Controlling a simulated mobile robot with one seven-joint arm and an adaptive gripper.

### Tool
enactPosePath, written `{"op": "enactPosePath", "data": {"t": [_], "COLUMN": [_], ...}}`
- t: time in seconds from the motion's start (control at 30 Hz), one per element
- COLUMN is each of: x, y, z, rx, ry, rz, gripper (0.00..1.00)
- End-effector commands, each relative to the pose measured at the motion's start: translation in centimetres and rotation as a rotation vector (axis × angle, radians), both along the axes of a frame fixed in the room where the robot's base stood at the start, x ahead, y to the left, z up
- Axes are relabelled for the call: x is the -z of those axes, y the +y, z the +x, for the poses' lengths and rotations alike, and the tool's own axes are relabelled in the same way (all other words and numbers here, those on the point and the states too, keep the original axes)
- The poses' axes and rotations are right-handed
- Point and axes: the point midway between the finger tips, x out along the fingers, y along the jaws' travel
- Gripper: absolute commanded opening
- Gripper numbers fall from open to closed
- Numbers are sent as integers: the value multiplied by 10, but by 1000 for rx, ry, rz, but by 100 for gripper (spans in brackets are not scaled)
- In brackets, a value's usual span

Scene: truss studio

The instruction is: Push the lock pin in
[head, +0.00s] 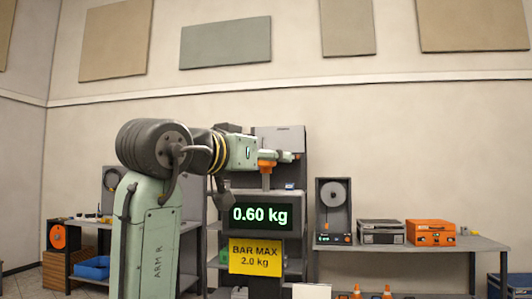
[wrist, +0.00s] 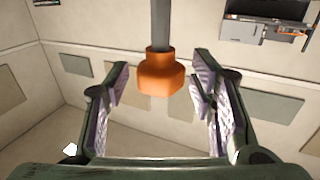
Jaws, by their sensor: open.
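An orange knob (head: 267,162) sits on top of a grey post (head: 267,181), above a display reading 0.60 kg. The knob (wrist: 161,75) and post (wrist: 161,22) also show in the wrist view, which looks upside down. I cannot tell whether the knob is the lock pin; no other pin is clear. My gripper (wrist: 160,66) is open, with one finger on either side of the knob in the picture and gaps on both sides. I see no contact. In the head view my gripper (head: 287,156) is small and partly hidden by the wrist.
A yellow sign (head: 255,257) reads BAR MAX 2.0 kg below the display (head: 262,214). A grey reel stand (head: 333,212), a grey case (head: 380,231) and an orange case (head: 430,232) stand on the right bench (head: 480,244). A blue bin (head: 90,267) is at left.

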Motion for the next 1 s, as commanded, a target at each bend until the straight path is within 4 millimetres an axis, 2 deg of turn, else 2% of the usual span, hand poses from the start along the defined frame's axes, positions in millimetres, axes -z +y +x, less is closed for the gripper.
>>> {"op": "enactPosePath", "data": {"t": [0.27, 1.0], "x": [0, 0], "y": [0, 0], "z": [1, 0], "rx": [0, 0], "ry": [0, -1], "rz": [0, -1], "gripper": [49, 0]}}
